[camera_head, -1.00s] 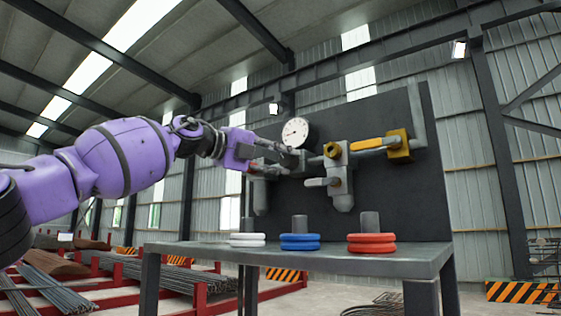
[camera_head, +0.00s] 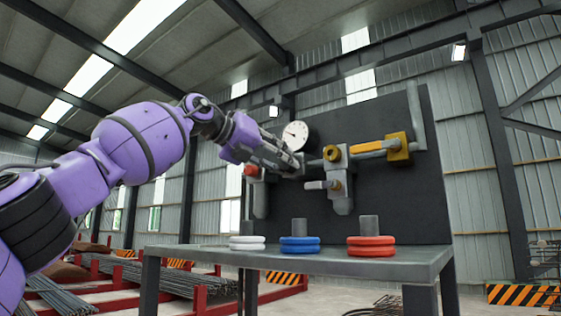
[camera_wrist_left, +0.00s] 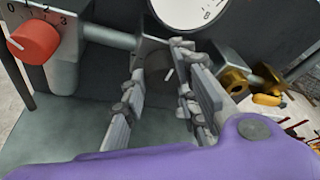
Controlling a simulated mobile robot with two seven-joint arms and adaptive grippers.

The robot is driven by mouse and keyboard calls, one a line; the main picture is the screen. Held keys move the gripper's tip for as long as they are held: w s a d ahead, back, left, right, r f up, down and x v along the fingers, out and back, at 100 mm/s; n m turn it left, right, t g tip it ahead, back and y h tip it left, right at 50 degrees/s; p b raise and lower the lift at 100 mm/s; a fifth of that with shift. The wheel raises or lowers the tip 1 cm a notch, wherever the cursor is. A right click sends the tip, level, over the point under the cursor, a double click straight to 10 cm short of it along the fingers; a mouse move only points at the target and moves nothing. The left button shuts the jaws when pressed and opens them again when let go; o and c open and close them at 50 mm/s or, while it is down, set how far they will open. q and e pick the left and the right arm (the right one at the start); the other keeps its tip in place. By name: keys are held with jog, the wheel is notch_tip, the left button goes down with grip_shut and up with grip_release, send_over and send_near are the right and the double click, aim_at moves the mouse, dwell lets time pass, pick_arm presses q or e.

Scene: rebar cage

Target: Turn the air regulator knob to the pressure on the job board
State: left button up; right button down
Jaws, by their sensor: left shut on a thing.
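My left gripper (camera_head: 288,164) reaches in from the left to the pipework just below the round white gauge (camera_head: 295,134). In the left wrist view its two jointed fingers (camera_wrist_left: 163,95) are on either side of a dark round knob (camera_wrist_left: 157,76) with a white mark, and it is shut on that knob. In the head view the fingers hide the knob. The gauge's lower part also shows in the left wrist view (camera_wrist_left: 190,12); its reading is too small to tell. I see no job board. My right gripper is out of view.
A red dial knob (camera_wrist_left: 33,41) with a numbered scale sits left of my fingers. A yellow-handled valve (camera_head: 367,148) is to the right. White (camera_head: 247,243), blue (camera_head: 299,244) and red (camera_head: 371,245) rings lie on the grey table (camera_head: 420,262) below.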

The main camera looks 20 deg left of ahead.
pick_arm(q)
jog(key=shift+w+a+f, duration=0.15)
jog(key=shift+w+f, duration=0.15)
jog(key=shift+f, duration=0.25)
jog(key=o, duration=1)
jog(key=shift+c, duration=0.2)
jog(key=shift+a+r, duration=0.1)
jog(key=shift+s+r, duration=0.1)
jog(key=shift+r, duration=0.1)
jog(key=v, duration=1.2)
jog(key=shift+r, duration=0.2)
jog(key=shift+o, duration=0.3)
